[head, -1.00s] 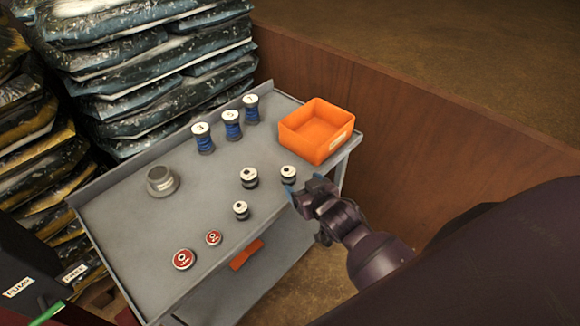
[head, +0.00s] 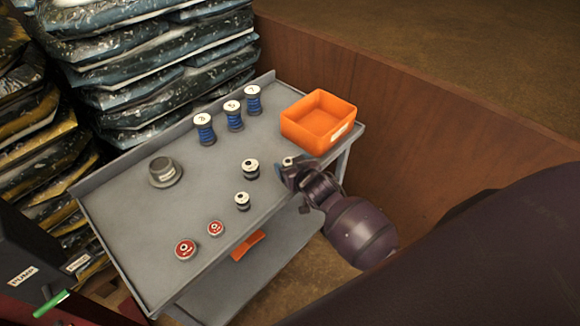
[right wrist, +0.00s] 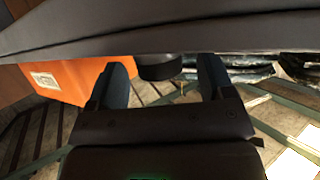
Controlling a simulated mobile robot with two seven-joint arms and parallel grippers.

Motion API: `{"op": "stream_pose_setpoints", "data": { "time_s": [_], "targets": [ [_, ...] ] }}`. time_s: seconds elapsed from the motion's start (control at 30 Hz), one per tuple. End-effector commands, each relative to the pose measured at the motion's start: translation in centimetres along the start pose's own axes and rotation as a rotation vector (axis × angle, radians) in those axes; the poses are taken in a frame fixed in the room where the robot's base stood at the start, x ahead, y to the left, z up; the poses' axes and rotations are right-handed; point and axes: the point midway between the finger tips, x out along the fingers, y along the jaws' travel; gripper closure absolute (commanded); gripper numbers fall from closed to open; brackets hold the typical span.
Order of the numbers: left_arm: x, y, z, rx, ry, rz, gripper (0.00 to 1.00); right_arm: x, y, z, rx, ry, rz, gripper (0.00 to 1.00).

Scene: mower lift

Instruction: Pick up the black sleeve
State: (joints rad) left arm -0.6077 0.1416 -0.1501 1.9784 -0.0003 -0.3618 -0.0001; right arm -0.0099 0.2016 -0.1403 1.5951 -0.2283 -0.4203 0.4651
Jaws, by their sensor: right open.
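Several small pieces stand on the grey cart top (head: 125,215). Three are black with white tops: one at the centre (head: 250,169), one in front of it (head: 242,202), and one by the right edge (head: 287,161). I cannot tell for sure which is the black sleeve. My right gripper (head: 287,174) is open at the right-edge piece and partly hides it. In the right wrist view a dark round piece (right wrist: 160,68) shows between and beyond the open fingers (right wrist: 164,85), not gripped. My left gripper is out of view.
An orange bin (head: 290,131) stands just behind the right gripper. Blue spools (head: 235,121) line the back, a grey flanged cup (head: 163,175) sits at left, and two red discs (head: 186,250) lie in front. Stacked bags (head: 150,70) and a wooden wall (head: 430,130) border the cart.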

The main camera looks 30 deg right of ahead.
Motion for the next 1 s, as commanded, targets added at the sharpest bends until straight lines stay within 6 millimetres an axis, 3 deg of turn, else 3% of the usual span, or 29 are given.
{"op": "stream_pose_setpoints", "data": {
  "time_s": [0.13, 0.43, 0.87, 1.0],
  "targets": [
    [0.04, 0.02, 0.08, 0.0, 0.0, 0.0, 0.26, 1.29, 0.01, 0.06, 0.001, -0.001, 0.0, 0.25],
    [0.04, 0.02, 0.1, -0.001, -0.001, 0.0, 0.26, 1.57, 0.01, 0.05, 0.001, 0.0, 0.0, 0.25],
    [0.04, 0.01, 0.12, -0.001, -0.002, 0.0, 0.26, 1.54, 0.01, 0.06, 0.0, -0.001, 0.0, 0.91],
    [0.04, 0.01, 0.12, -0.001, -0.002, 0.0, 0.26, 1.55, -0.01, -0.07, 0.0, 0.002, -0.001, 0.93]
  ]
}}
